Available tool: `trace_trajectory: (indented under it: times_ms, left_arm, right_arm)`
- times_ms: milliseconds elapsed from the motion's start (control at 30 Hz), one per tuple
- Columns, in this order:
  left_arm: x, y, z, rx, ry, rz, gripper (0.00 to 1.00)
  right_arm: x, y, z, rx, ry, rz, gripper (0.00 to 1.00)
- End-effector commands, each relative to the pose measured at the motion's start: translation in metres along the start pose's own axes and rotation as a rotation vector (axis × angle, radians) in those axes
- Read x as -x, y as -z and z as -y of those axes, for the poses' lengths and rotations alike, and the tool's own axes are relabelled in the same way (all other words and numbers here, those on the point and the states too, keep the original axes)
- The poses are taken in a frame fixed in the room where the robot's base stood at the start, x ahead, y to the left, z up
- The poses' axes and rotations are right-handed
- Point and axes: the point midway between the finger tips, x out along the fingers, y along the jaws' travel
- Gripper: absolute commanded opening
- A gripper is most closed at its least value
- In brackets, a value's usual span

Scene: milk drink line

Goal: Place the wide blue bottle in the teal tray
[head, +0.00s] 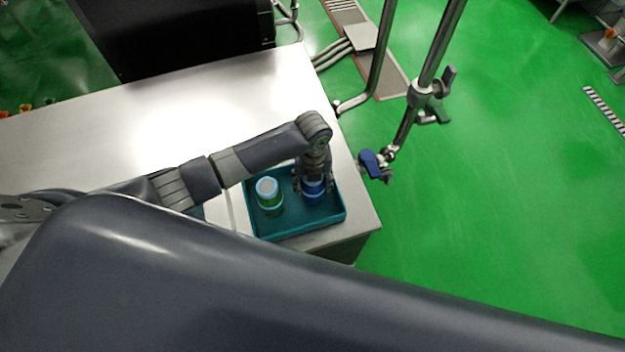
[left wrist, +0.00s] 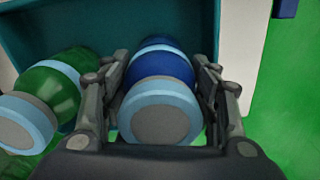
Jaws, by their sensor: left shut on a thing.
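The wide blue bottle (head: 313,192) has a light blue band and stands within the teal tray (head: 297,233), at its right part. My left gripper (head: 312,184) reaches down from above and is shut on the bottle. In the left wrist view the blue bottle (left wrist: 160,82) sits between the two fingers of my left gripper (left wrist: 163,95), its grey-topped light blue cap facing the camera. The tray's wall (left wrist: 110,22) shows behind it. I cannot tell whether the bottle's base touches the tray floor. My right gripper is not in view.
A green bottle (head: 269,197) with a light blue cap stands in the tray, left of the blue one. It also shows in the left wrist view (left wrist: 52,93). The tray is on a metal table (head: 120,125) near its right edge. Metal pipes (head: 408,125) stand beyond that edge.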

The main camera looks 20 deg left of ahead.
Motion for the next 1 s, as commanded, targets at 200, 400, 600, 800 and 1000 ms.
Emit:
trace_trajectory:
  times_ms: [200,400,600,800,1000]
  left_arm:
    - [-0.003,0.0,0.0,0.001,0.0,0.0,0.75]
    - [-0.003,0.0,0.0,0.001,0.0,0.0,0.75]
    - [0.002,0.0,0.0,0.001,0.0,0.0,0.75]
    - [0.025,-0.002,0.001,-0.001,0.003,0.003,0.75]
    - [0.067,-0.002,0.001,-0.001,0.002,0.005,0.75]
  right_arm:
    - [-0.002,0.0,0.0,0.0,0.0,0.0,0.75]
    - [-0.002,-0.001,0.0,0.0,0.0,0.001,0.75]
    - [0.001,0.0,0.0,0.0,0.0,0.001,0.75]
    - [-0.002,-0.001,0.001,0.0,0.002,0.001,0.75]
    - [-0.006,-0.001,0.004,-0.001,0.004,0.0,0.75]
